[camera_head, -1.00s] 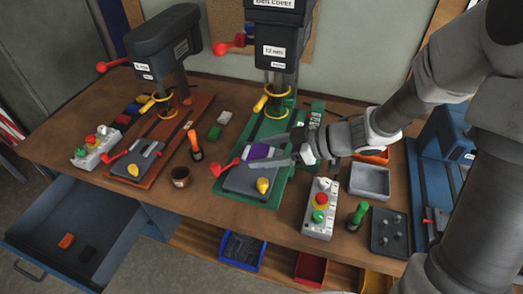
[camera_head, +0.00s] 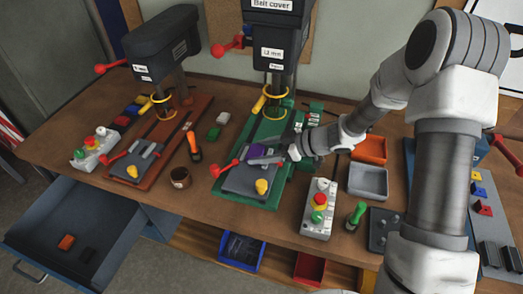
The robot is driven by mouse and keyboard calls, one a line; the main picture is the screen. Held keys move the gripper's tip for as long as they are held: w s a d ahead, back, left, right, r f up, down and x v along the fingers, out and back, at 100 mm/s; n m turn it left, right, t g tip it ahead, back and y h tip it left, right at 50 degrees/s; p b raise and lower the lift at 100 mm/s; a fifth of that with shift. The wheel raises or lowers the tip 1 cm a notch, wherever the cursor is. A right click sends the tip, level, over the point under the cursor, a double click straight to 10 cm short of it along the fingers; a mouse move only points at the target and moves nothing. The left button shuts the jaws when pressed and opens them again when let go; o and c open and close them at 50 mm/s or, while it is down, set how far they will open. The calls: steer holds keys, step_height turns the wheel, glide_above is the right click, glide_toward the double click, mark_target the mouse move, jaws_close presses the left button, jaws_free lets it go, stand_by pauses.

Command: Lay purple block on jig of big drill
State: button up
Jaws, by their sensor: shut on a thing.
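The big drill (camera_head: 277,52), with a "12 mm" label and a green base (camera_head: 228,196), stands at the back middle of the bench. Its jig is a dark grey plate (camera_head: 238,181) with a yellow knob (camera_head: 262,186) and a red-handled lever (camera_head: 224,169). My gripper (camera_head: 262,157) comes in from the right over the back part of the jig. It is shut on the purple block (camera_head: 257,150), which is partly hidden by the fingers. I cannot tell whether the block touches the jig.
A smaller drill (camera_head: 162,45) on a red-brown base stands to the left. A brown cup (camera_head: 180,177) and an orange-handled tool (camera_head: 194,146) are left of the jig. A button box (camera_head: 319,208), grey tray (camera_head: 368,181) and orange bin (camera_head: 370,150) stand right.

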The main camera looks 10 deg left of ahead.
steer(key=shift+f, duration=0.15)
steer(key=shift+f, duration=0.1)
steer(key=o, duration=1.4)
